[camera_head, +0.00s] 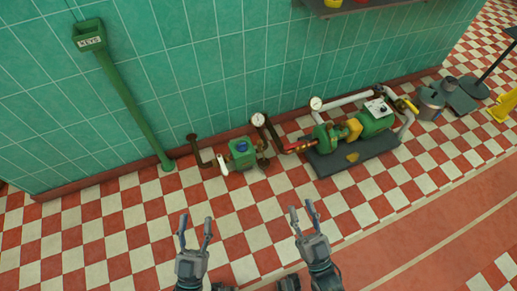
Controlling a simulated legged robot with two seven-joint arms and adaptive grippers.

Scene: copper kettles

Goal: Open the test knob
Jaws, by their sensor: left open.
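No part is clearly labelled as the test knob. A small green unit (243,158) stands on the checkered floor by the wall, with a blue round knob (241,147) on top. A white lever (222,164) is at its left side. A dark pipe joins it, and a round gauge (258,120) stands behind it to the right. My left gripper (195,219) is open and empty, below and left of the green unit in the picture. My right gripper (302,208) is open and empty, below and right of it. Neither touches anything.
A green pump with motor (375,123) sits on a dark base (350,155) to the right, with a second gauge (316,103). A green post with a key box (90,40) stands at left. A metal bucket (430,103) is far right. The floor before the unit is clear.

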